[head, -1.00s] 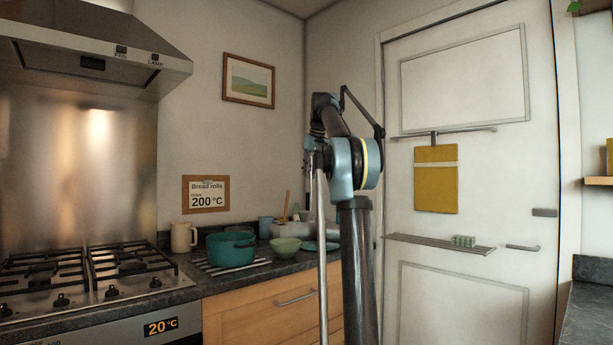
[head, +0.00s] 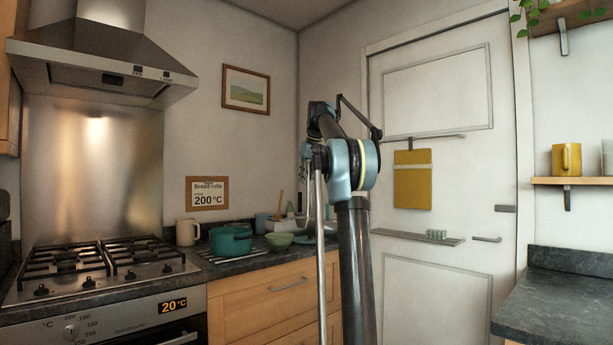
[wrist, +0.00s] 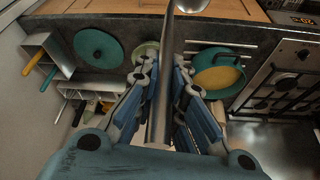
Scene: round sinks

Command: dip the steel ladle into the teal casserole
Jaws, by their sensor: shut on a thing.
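My gripper (wrist: 164,85) is shut on the steel ladle (wrist: 160,110) by its handle in the wrist view. The ladle's shaft runs up the picture, and its round bowl (wrist: 191,5) is cut by the top edge. The teal casserole (wrist: 222,88) has no lid on and shows a yellow inside; it lies to the right of the ladle's shaft and apart from it. In the head view the teal casserole (head: 230,241) stands on the counter right of the stove. My arm hides most of the gripper there.
A teal lid (wrist: 98,47) and a pale green bowl (wrist: 147,50) lie left of the casserole in the wrist view. A white holder with utensils (wrist: 45,58) stands at far left.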

